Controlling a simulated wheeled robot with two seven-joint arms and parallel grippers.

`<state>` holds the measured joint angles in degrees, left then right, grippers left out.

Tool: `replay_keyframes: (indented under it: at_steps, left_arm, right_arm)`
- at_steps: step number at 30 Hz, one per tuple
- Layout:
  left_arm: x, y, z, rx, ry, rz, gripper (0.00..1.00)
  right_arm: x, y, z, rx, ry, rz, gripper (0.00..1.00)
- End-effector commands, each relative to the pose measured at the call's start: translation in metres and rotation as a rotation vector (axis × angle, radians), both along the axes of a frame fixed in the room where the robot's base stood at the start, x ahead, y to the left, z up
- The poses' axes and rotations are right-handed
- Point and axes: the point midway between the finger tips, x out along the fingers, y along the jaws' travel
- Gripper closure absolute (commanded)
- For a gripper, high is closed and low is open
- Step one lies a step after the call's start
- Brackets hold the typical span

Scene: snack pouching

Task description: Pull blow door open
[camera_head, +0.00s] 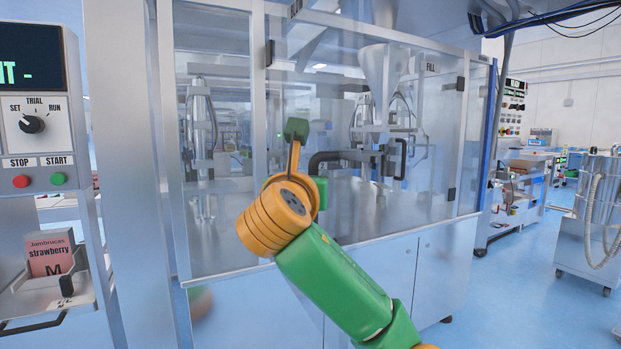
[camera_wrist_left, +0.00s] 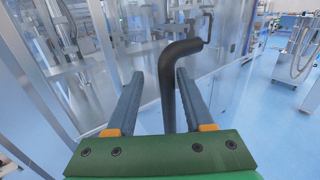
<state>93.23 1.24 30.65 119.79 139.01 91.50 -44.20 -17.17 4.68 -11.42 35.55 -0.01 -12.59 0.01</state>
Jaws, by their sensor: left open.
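The machine has clear-panelled doors. The glazed left door panel (camera_head: 225,120) and the right panel (camera_head: 435,140), marked FILL, both look closed. A black bent handle (camera_head: 325,158) shows just beyond my left gripper (camera_head: 319,190). In the left wrist view the thick black handle (camera_wrist_left: 180,55) runs between the two grey fingers of the open left gripper (camera_wrist_left: 159,76), nearer the right finger. No grip on it shows. In the head view the fingers are mostly hidden behind the wrist. My right gripper is not in view.
A control panel (camera_head: 38,140) with red and green buttons stands at left, above a tray holding a strawberry pouch box (camera_head: 50,255). Steel lower cabinets (camera_head: 440,265) sit below the doors. Blue floor (camera_head: 535,290) is open at right, before a steel cart (camera_head: 585,240).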

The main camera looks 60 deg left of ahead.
Motion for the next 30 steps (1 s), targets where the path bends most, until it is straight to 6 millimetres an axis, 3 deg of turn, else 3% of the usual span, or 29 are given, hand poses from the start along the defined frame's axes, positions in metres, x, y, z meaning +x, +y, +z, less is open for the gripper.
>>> replay_keyframes:
  at_steps: [5, 16, 30]
  left_arm:
    - [-0.001, -0.001, -0.001, -0.002, 0.001, -0.001, 0.48]
    - [-0.044, -0.049, -0.002, -0.001, -0.002, 0.001, 0.48]
    - [-0.047, -0.051, -0.002, -0.002, 0.003, 0.008, 0.48]
  right_arm:
    - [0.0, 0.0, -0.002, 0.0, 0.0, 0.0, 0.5]
    - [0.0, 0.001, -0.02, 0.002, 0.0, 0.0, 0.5]
    - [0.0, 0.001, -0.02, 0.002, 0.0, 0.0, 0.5]
